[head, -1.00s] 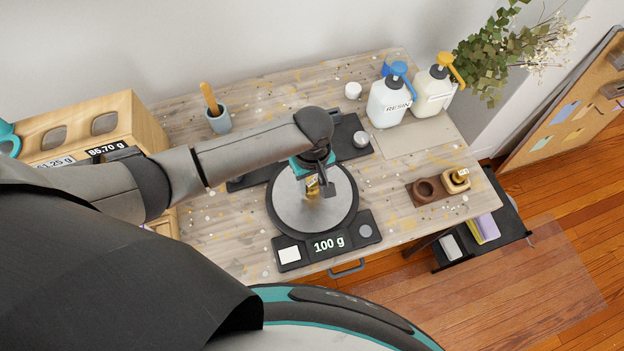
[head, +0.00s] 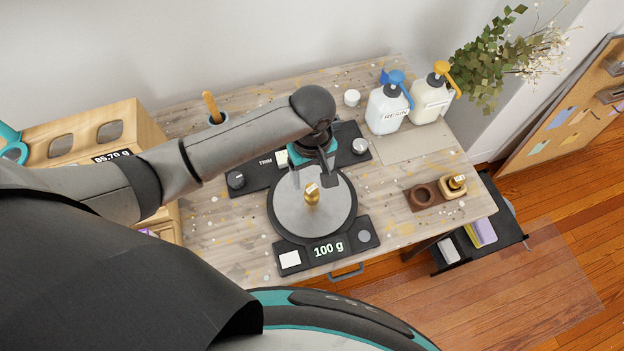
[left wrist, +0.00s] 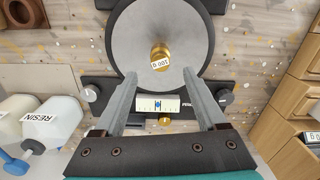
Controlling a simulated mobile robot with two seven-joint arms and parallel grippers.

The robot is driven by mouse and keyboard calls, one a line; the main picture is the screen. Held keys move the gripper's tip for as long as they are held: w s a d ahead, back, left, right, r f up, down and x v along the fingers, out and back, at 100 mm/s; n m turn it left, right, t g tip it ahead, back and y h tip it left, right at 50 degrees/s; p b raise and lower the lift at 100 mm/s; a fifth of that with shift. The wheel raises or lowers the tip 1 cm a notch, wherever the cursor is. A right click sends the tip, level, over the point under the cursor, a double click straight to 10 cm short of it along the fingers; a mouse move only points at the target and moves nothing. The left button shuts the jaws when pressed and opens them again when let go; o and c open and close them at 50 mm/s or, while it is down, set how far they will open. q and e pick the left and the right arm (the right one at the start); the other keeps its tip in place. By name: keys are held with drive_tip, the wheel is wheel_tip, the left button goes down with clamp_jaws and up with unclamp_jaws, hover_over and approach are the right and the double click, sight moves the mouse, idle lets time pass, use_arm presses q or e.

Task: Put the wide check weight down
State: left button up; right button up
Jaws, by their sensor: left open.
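A brass check weight (head: 312,196) with a small label on top stands upright on the round grey pan (head: 286,212) of the scale, near its middle. The scale's display (head: 328,248) reads 100 g. The weight also shows in the left wrist view (left wrist: 161,60), its label facing the camera. My left gripper (head: 313,178) is open and empty, drawn back from the weight, with clear space between the fingertips and it. The fingers also show spread in the left wrist view (left wrist: 160,76). My right gripper is not in view.
A second brass weight (head: 457,182) sits in a wooden holder beside a brown block with an empty round socket (head: 422,195). A resin bottle (head: 387,110) and a yellow-pump bottle (head: 430,100) stand at the back right. A dark trim panel (head: 237,180) lies behind the scale.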

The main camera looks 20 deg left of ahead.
sight(312, 189)
use_arm(q)
wheel_tip(312, 189, up, 5)
drive_tip(key=shift+p, duration=0.4)
